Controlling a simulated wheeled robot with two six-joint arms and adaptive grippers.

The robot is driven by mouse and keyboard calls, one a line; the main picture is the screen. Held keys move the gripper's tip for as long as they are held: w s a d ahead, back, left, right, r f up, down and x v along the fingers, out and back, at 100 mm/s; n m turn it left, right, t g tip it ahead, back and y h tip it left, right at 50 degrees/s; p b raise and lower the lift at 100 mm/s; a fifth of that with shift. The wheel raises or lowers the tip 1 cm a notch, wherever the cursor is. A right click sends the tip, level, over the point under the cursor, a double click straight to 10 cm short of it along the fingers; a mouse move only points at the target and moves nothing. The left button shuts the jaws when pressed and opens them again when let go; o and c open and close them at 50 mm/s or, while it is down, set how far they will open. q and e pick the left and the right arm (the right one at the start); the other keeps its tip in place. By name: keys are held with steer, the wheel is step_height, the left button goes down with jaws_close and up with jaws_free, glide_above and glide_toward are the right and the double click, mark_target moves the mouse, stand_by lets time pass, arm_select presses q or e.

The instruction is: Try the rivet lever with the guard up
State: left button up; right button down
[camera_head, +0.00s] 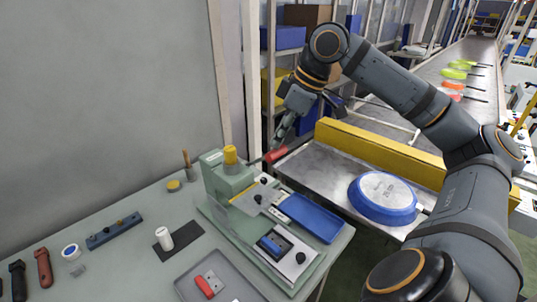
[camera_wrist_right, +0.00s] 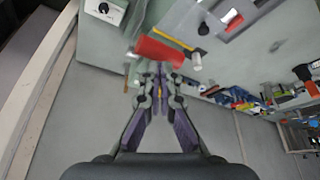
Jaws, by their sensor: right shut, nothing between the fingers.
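The rivet press (camera_head: 228,182) is a pale green machine with a yellow cap on the green table. Its lever (camera_head: 275,155) has a red grip that sticks out to the right at the back; the red grip also shows in the right wrist view (camera_wrist_right: 158,51). My right gripper (camera_head: 279,140) is shut and empty, with its fingertips close to the red grip. In the wrist view the fingertips (camera_wrist_right: 160,82) are just below the grip; I cannot tell whether they touch. I cannot make out the guard's position clearly. My left gripper is not in view.
A blue tray (camera_head: 312,217) lies beside the press. A blue pan (camera_head: 384,221) sits on the metal conveyor, in front of a yellow rail (camera_head: 378,153). A grey tray (camera_head: 185,285), a white cylinder (camera_head: 164,239) and a blue bar (camera_head: 114,231) are on the table's front and left.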

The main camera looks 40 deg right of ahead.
steer(key=shift+f+b, duration=0.55)
steer(key=shift+f, duration=0.05)
stand_by(0.6)
stand_by(1.0)
step_height(320, 180, up, 9)
steer(key=p, duration=0.9)
